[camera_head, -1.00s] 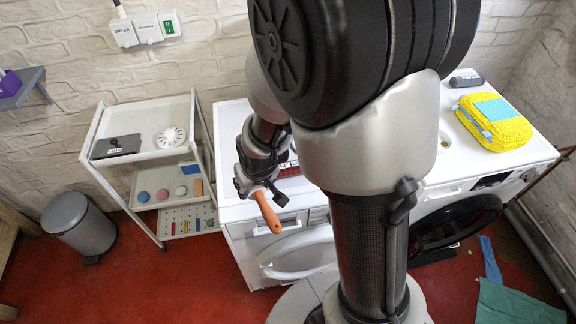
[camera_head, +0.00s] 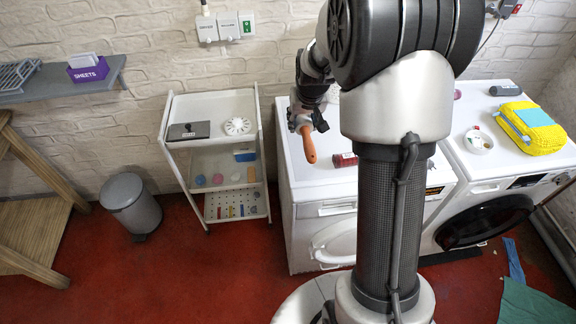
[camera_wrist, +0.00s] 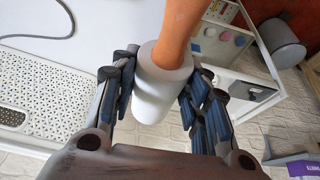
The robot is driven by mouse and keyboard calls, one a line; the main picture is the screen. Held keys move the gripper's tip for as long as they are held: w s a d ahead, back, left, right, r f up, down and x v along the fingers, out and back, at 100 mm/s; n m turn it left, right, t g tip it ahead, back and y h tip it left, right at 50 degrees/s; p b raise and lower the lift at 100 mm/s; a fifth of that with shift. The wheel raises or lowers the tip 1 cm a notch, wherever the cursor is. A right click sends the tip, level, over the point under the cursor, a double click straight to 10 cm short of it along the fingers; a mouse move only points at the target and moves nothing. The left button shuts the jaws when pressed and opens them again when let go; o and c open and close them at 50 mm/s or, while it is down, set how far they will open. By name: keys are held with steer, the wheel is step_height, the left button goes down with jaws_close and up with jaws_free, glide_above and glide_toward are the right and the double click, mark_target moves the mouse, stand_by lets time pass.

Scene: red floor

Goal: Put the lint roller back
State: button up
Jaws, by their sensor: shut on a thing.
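My gripper (camera_head: 303,122) is shut on the lint roller and holds it in the air in front of the left white machine. The roller's orange handle (camera_head: 309,145) points down and toward the camera in the head view. In the wrist view the white roll (camera_wrist: 160,85) sits between the fingers (camera_wrist: 160,92), with the orange handle (camera_wrist: 180,25) running up out of the frame. A dark grey plate with a small label (camera_head: 188,131) lies on the top shelf of the white trolley (camera_head: 210,107), left of my gripper. I cannot read its label.
A white round slotted item (camera_head: 237,126) lies beside the plate. Lower trolley shelves hold small coloured items. A grey bin (camera_head: 131,203) stands left of the trolley. A wall shelf (camera_head: 60,90) carries a purple box (camera_head: 88,70). Red floor between is clear.

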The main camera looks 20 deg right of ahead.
steer(key=b, duration=0.4)
glide_above(301, 167)
steer(key=s, duration=0.1)
step_height(301, 167, down, 14)
steer(key=shift+s+a+f, duration=0.15)
steer(key=shift+f, duration=0.1)
steer(key=shift+f+b, duration=0.5)
steer(key=shift+f, duration=1.9)
steer(key=shift+f, duration=0.2)
steer(key=o, duration=1.1)
steer(key=shift+r, duration=0.1)
